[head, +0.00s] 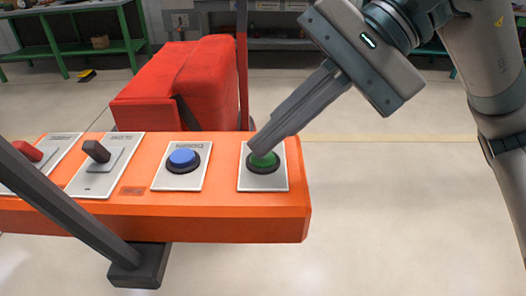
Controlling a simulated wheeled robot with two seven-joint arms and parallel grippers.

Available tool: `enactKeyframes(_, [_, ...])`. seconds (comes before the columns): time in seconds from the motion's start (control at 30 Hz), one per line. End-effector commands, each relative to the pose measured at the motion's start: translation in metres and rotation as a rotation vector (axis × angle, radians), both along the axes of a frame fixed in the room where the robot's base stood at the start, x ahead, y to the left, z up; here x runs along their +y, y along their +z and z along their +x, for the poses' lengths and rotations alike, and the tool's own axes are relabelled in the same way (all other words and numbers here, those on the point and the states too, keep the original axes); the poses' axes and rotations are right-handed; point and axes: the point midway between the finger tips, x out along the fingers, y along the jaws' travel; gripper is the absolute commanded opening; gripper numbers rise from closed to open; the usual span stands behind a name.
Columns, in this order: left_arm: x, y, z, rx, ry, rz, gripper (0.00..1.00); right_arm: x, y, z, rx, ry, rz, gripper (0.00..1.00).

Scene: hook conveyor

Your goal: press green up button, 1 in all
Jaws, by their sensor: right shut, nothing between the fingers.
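The green button (264,164) sits in a dark ring on a light plate at the right end of the orange control panel (225,223). My right gripper (260,148) is shut and empty. It reaches in from the upper right, with its fingertips at the green button and covering its upper part. I cannot tell whether the tips touch the button or how far it is pushed in. My left gripper is not in view.
Left of the green button are a blue button (183,158), a dark lever switch (96,152) and a red lever switch (28,152). A dark bar (65,207) crosses the lower left. A red upholstered block (180,80) stands behind the panel. Floor to the right is clear.

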Motion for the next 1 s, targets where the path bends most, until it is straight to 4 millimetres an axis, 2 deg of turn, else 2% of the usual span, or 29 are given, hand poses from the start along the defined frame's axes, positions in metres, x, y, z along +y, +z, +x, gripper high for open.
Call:
enactKeyframes(0.5, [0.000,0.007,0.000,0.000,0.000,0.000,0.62,0.000,0.015,0.000,0.000,0.001,-0.001,0.00])
enactKeyframes(1.0, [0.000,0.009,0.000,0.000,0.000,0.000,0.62,0.000,0.020,0.000,0.000,0.000,0.000,0.00])
